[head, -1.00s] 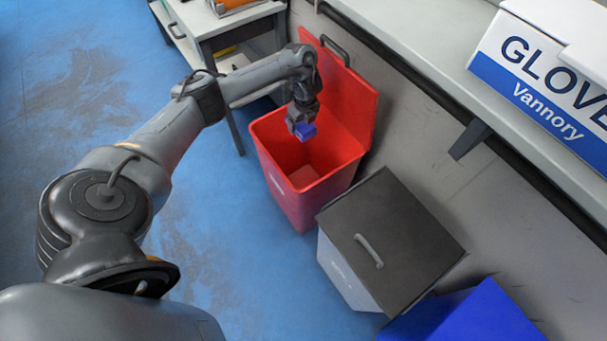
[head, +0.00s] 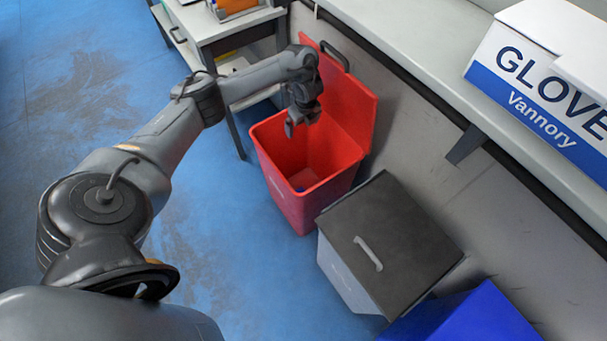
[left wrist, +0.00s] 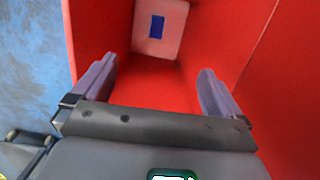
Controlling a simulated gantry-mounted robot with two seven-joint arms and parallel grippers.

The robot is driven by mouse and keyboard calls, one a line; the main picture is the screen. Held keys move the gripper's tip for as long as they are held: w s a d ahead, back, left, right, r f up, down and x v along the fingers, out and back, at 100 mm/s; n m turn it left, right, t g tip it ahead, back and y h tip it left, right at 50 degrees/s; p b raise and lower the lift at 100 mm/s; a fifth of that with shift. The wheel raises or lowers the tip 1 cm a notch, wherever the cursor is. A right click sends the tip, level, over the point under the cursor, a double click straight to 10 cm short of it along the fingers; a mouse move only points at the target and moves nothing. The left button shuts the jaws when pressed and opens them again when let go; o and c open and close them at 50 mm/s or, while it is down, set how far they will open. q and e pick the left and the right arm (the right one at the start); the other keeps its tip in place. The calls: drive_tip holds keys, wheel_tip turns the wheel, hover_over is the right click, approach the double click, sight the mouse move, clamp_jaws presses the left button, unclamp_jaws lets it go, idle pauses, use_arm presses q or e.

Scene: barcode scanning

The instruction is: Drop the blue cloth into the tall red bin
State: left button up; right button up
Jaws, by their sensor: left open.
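The tall red bin (head: 283,193) stands on the blue floor with its lid raised against the wall side. My left gripper (head: 303,125) is open and empty above the bin's mouth. In the left wrist view its two fingers (left wrist: 158,92) are spread apart over the red inside of the bin. The blue cloth (left wrist: 156,27) lies at the bottom of the bin and shows there as a small blue rectangle on a pale pinkish patch. In the head view only a tiny bit of blue shows inside the bin. My right gripper is not in view.
A grey bin with a dark closed lid (head: 388,243) stands beside the red bin. A blue bin (head: 470,318) is further right. A glove box (head: 545,85) sits on the bench (head: 430,45). A grey table (head: 225,22) stands behind. The floor at left is clear.

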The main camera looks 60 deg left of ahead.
use_arm(q)
wheel_tip(320, 180, up, 9)
drive_tip(key=d+p, duration=0.1)
drive_tip(key=p, duration=0.6)
drive_tip(key=shift+d, duration=0.15)
drive_tip(key=shift+w, duration=0.1)
